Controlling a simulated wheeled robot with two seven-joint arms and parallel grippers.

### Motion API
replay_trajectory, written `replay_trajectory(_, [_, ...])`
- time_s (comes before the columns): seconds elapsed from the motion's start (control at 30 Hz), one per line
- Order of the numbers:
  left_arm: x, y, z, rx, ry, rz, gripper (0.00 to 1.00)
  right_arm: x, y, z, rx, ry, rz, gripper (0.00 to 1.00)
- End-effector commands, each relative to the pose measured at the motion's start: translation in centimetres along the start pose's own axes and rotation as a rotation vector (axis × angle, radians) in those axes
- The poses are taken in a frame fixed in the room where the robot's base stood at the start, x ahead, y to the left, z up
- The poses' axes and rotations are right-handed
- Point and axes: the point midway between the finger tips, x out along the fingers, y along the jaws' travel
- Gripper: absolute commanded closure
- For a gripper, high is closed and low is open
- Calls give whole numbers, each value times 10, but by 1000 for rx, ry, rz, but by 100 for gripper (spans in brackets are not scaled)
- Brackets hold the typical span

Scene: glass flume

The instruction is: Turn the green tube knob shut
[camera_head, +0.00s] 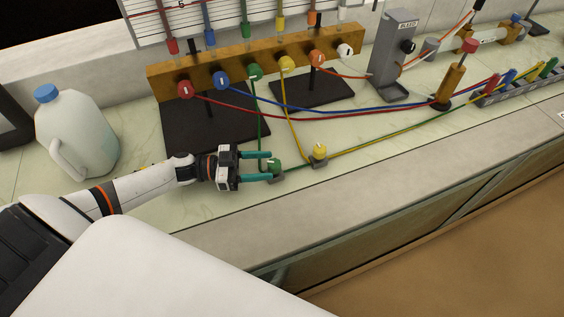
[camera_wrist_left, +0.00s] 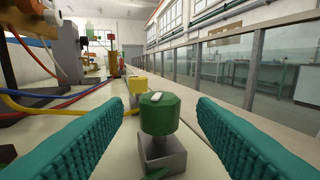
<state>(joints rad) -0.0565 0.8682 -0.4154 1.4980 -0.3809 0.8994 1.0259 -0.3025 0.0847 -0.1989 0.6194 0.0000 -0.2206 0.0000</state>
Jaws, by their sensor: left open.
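The green tube knob (camera_head: 274,164) sits on a small grey block near the front edge of the bench. A green tube (camera_head: 258,115) runs from the manifold down to it. My left gripper (camera_head: 270,165) is open, its teal fingers reaching to the knob, one on each side. In the left wrist view the green knob (camera_wrist_left: 160,112) stands upright between the spread fingers (camera_wrist_left: 160,135), with visible gaps on both sides. A white mark lies across the knob's top. My right gripper is not in view.
A yellow knob (camera_head: 319,150) on a similar block stands just right of the green one. A wooden manifold (camera_head: 215,72) with several coloured knobs is behind. A white jug (camera_head: 75,135) stands at left. A rack (camera_head: 510,88) is far right.

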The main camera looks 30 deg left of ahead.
Motion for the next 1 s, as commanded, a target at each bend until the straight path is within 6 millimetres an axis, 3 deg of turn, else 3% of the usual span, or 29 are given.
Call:
replay_trajectory(0.1, [24,0,2,0,-4,0,48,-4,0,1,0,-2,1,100])
replay_trajectory(0.3, [48,0,1,0,-2,1,48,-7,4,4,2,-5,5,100])
replay_trajectory(0.7, [55,0,-1,-1,1,1,48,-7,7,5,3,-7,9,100])
replay_trajectory(0.9, [54,0,-1,-1,1,1,81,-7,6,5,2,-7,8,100])
replay_trajectory(1.0, [54,0,0,-1,1,1,92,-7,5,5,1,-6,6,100])
